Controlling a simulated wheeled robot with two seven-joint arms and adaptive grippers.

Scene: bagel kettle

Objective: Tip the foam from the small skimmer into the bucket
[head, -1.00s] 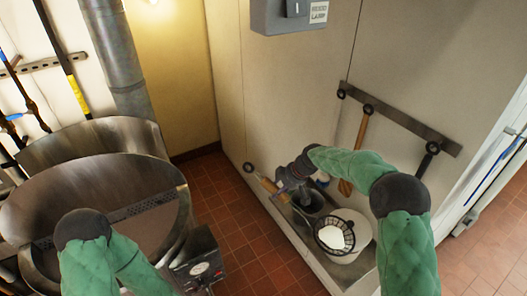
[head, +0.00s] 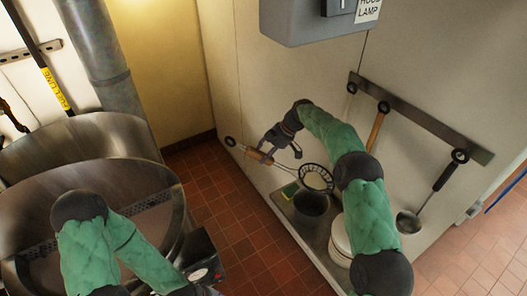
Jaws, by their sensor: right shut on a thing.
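The small skimmer (head: 316,172), a dark wire basket on a long wooden handle, is at the middle of the head view. Pale foam (head: 316,181) lies in its basket. My right gripper (head: 268,154) is shut on the skimmer's handle, left of the basket.
A ladle (head: 434,196) hangs from the rack (head: 420,118). A large steel kettle (head: 150,210) stands at left. A switch box (head: 310,22) juts out above.

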